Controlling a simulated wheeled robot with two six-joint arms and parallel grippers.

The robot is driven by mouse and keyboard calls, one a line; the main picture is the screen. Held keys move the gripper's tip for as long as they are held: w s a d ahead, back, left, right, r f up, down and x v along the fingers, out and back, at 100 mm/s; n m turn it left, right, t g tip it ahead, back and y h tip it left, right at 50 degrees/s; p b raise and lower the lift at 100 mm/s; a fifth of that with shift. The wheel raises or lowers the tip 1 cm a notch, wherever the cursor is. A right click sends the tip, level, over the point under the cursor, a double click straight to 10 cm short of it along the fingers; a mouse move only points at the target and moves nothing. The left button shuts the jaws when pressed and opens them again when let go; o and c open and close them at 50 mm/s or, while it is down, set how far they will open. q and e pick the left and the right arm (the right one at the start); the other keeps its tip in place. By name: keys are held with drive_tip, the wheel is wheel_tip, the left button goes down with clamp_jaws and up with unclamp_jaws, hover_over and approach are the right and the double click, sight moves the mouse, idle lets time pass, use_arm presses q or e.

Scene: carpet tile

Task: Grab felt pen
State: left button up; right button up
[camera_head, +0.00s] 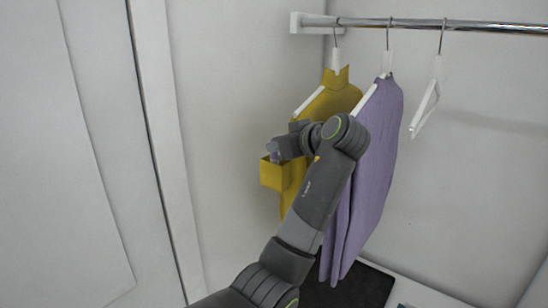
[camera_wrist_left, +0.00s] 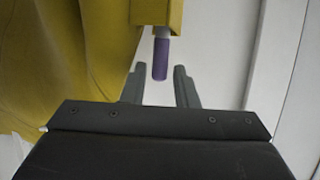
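The felt pen (camera_wrist_left: 160,58) has a purple end and a pale grey section. It sticks out of a yellow pocket (camera_wrist_left: 156,12) on the yellow garment (camera_wrist_left: 60,60), which hangs from a hanger. In the head view the pocket (camera_head: 272,175) is at the garment's lower left, with a small purple bit of the pen (camera_head: 275,157) at its opening. My left gripper (camera_wrist_left: 159,68) is open, with the pen's purple end between its fingertips and a gap on both sides. In the head view my left gripper (camera_head: 279,149) is just above the pocket, partly hidden by its wrist. My right gripper is not in view.
A purple garment (camera_head: 368,165) hangs right behind my left arm. An empty white hanger (camera_head: 426,108) hangs farther right on the metal rail (camera_head: 450,25). White walls (camera_head: 215,100) enclose the space. A dark item (camera_head: 360,284) lies below the garments.

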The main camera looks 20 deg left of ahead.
use_arm(q)
drive_tip(key=p+x, duration=0.3)
drive_tip(key=x, duration=0.2)
drive_tip(key=shift+a+f, duration=0.1)
drive_tip(key=shift+f, duration=0.15)
drive_tip(key=shift+c, duration=0.5)
clamp_jaws()
